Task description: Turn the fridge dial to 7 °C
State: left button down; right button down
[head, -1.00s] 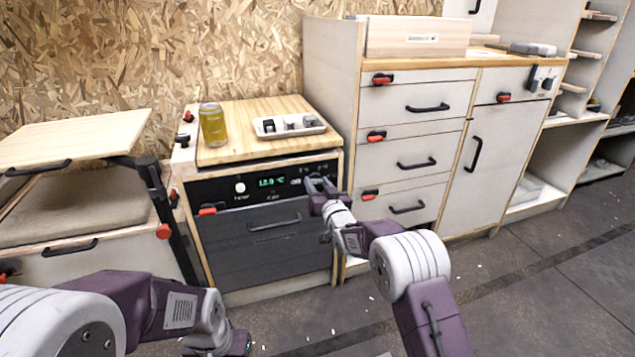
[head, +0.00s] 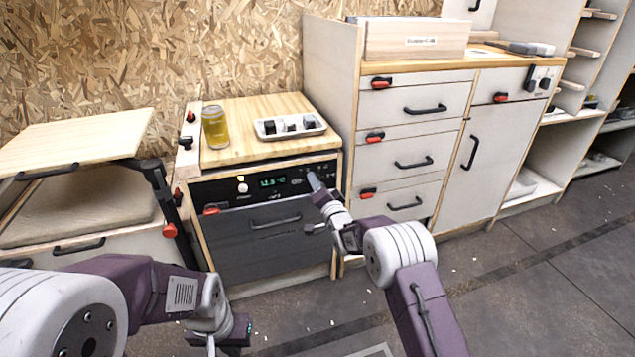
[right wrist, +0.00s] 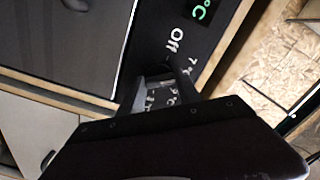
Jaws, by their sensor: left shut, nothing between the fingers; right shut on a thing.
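The fridge (head: 258,243) is a low unit with a dark grey drawer front and a black control panel (head: 225,190). Its green display (head: 272,183) shows a reading in °C, small and blurred, seemingly around 12. My right gripper (head: 313,180) is at the panel's right end, shut on the dial, which is mostly hidden by the fingers. In the right wrist view the fingers (right wrist: 165,88) meet the panel beside the printed word "Off" and a mark that looks like 7. The dial's pointer cannot be made out. My left gripper (head: 235,332) is shut and empty, low above the floor.
A drawer cabinet (head: 415,140) stands close on the right. The floor in front is clear.

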jog(key=shift+m, duration=0.4)
jog(key=c, duration=0.8)
grip_release()
jog(key=shift+c, duration=0.2)
jog(key=b+v, duration=0.7)
jog(key=v, duration=0.2)
jog(key=shift+b, duration=0.3)
